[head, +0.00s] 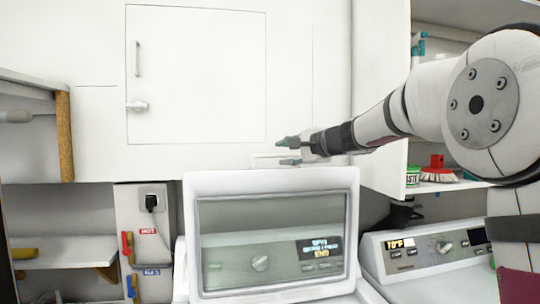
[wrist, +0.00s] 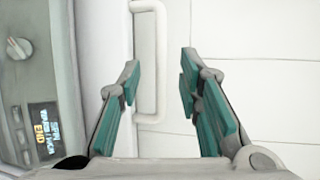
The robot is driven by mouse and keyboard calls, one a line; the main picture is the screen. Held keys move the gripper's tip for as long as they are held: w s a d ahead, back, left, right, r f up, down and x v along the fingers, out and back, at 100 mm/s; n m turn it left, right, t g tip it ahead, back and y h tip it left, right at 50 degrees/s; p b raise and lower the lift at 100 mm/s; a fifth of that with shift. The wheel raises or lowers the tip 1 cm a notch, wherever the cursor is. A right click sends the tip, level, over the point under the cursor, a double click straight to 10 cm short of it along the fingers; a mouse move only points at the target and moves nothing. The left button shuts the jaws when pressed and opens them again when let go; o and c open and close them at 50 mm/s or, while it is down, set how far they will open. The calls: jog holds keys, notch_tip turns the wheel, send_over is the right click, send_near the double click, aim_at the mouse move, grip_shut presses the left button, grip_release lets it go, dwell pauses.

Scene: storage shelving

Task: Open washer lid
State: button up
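The white washer lid (head: 272,180), with a large glass window, stands raised and steep on the washer. The washer's control panel (head: 235,262) shows through the glass, its display reading END; the panel also shows at the left of the wrist view (wrist: 35,85). A white bar handle (head: 262,157) rises from the lid's top edge. My gripper (head: 289,152) is at that edge, at the handle's right end. In the wrist view its teal fingers (wrist: 160,88) are spread apart, with the handle (wrist: 153,110) showing between them. I cannot tell whether either finger touches it.
A white wall cabinet (head: 195,75) stands behind the washer. A second machine (head: 420,255) is at the right, below a shelf with a red brush (head: 438,172). A wall outlet (head: 151,198) and low shelf (head: 65,252) are at the left.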

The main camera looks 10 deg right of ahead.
aim_at(273, 155)
jog(key=p+x, duration=0.1)
jog(key=x, duration=0.6)
jog(key=shift+w+a, duration=0.15)
jog(key=shift+w, duration=0.2)
grip_shut()
